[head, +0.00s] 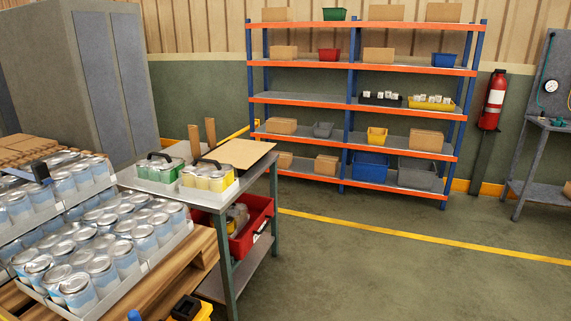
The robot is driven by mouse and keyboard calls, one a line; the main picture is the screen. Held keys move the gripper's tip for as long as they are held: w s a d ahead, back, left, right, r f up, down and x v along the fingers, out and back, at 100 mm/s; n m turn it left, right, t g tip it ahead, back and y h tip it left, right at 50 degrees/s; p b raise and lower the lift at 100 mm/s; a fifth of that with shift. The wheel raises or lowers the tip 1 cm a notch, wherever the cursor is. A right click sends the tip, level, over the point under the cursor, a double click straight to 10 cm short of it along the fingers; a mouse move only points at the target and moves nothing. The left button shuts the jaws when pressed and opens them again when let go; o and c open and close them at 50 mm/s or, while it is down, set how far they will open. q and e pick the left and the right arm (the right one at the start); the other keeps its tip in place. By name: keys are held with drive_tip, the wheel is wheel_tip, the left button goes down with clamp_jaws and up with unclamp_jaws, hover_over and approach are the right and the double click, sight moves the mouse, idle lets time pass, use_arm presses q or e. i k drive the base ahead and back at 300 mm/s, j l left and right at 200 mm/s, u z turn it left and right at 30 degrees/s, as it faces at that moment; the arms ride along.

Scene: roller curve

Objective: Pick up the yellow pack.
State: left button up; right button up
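The yellow pack (209,178) is a white carrier of yellow cans with silver lids and a black handle on top. It stands upright at the front of a grey-green work table (230,212), left of the picture's middle. A similar pack with green cans (158,171) stands just left of it.
Trays of blue-and-white cans (100,242) sit on a wooden pallet (170,275) at left. A brown board (240,153) lies behind the yellow pack. A red bin (252,225) is on the lower shelf. A rack (355,95) stands behind; the right floor is clear.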

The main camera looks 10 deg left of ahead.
sight(212, 180)
drive_tip(key=i+u, duration=0.2)
drive_tip(key=i, duration=0.5)
drive_tip(key=i+l+u, duration=0.2)
drive_tip(key=i, duration=0.5)
